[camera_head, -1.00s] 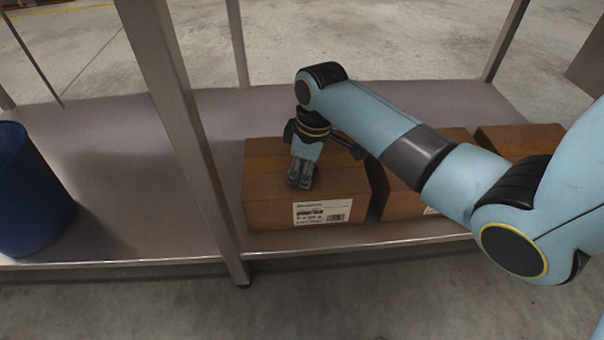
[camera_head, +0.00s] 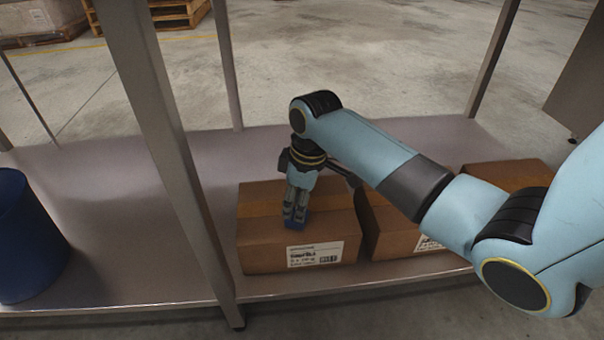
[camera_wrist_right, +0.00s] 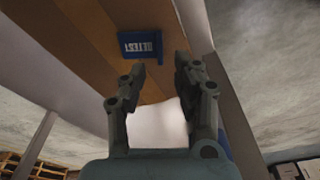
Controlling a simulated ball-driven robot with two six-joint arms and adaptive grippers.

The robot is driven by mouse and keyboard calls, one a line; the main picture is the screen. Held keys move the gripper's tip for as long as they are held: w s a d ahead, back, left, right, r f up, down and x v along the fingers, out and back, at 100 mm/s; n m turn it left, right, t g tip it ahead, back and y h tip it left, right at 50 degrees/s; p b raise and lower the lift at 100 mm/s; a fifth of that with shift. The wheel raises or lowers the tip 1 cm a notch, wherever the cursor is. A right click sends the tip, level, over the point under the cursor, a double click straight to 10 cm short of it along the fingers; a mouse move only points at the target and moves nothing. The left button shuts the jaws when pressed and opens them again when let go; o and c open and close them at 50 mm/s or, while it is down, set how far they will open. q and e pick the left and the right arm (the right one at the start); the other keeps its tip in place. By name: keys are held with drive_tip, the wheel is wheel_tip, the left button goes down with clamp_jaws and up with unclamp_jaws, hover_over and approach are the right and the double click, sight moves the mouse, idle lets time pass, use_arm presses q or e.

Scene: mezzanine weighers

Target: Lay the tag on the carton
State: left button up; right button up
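The left carton (camera_head: 262,246) is a brown box with a tape strip on top and a white printed label on its front. The blue tag (camera_head: 296,223) is at its top, near the front edge. In the right wrist view the tag (camera_wrist_right: 140,46) shows white lettering and appears flat against the carton top (camera_wrist_right: 95,25). My right gripper (camera_head: 295,210) points down just above the tag; in its wrist view the fingers (camera_wrist_right: 164,72) are apart, with a gap between the tips. A blue edge shows beside one fingertip; I cannot tell whether they touch. My left gripper is out of view.
A second carton (camera_head: 392,238) stands close on the right, with another brown carton (camera_head: 510,174) beyond it, partly behind my arm. A metal post (camera_head: 165,140) rises in front of the shelf (camera_head: 120,200). A blue bin (camera_head: 25,240) stands at the left; the shelf between is clear.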

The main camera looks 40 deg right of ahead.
wheel_tip(320, 180, up, 7)
drive_tip(key=p, duration=0.3)
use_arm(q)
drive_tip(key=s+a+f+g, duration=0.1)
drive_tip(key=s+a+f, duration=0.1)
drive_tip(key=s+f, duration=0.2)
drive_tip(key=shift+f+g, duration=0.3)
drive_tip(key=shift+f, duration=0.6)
use_arm(e)
drive_tip(key=s+f+m+h, duration=0.1)
drive_tip(key=s+f+m, duration=0.2)
drive_tip(key=s, duration=1.2)
drive_tip(key=s+f+m+h, duration=0.1)
drive_tip(key=s+f+m, duration=0.2)
drive_tip(key=s+f, duration=0.6)
drive_tip(key=s, duration=0.6)
drive_tip(key=shift+s+f+g, duration=0.25)
drive_tip(key=shift+f+g, duration=0.1)
drive_tip(key=shift+g, duration=0.05)
use_arm(q)
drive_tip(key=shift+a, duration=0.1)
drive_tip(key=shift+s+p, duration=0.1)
drive_tip(key=shift+p, duration=0.35)
use_arm(e)
drive_tip(key=shift+s+d, duration=0.1)
